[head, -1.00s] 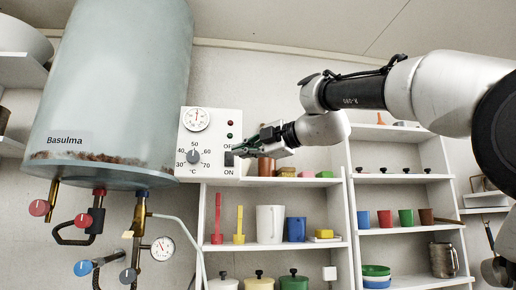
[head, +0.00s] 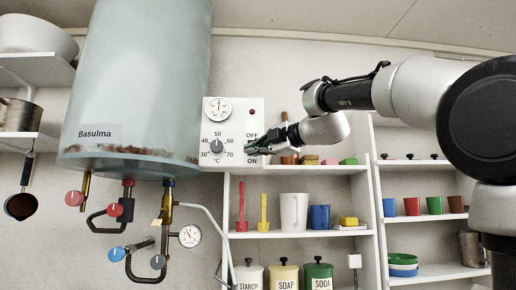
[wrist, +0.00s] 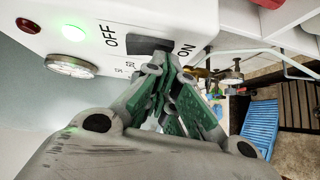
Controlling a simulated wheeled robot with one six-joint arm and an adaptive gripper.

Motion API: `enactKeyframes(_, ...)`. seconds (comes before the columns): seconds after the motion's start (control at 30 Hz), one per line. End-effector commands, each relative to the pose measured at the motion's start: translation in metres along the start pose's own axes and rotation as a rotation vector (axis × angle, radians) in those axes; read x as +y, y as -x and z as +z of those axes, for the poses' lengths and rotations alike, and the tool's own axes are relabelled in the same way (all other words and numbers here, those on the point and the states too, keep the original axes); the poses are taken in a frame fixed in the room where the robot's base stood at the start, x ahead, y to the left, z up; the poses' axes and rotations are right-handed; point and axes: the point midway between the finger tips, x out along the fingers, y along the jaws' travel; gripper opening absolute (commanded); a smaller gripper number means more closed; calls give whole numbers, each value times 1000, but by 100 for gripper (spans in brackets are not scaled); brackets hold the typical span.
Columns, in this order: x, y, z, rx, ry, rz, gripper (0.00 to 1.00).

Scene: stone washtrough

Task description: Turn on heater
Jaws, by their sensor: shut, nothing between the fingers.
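The heater (head: 140,80) is a large pale tank marked Basulma on the left of the head view. Its white control panel (head: 232,107) carries a gauge, a temperature knob (head: 216,146), a red lamp (head: 252,112) and an OFF/ON switch. In the wrist view, the dark switch (wrist: 148,45) sits between the words OFF and ON. Beside it, the green lamp (wrist: 74,33) glows and the red lamp (wrist: 29,25) is dark. My gripper (head: 250,150) is shut and empty, its tips at the switch; contact is unclear. The fingers partly cover the switch.
White shelves (head: 300,233) with cups and jars stand below and right of the panel. Pipes, valves and a pressure gauge (head: 190,236) hang under the tank. A pan (head: 21,206) hangs at far left.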

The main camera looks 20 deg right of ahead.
Motion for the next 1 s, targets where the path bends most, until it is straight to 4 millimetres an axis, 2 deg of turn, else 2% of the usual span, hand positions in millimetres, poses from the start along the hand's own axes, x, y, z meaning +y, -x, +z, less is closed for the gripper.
enactKeyframes(0.23, -1, 0, 2, -1, -1, -2, 0)
enactKeyframes(0.37, -1, 10, 3, -4, 0, 0, 0)
enactKeyframes(0.8, 1, 99, 2, -5, 0, 3, 0)
enactKeyframes(1.0, 1, 118, 2, -2, -1, 2, 0)
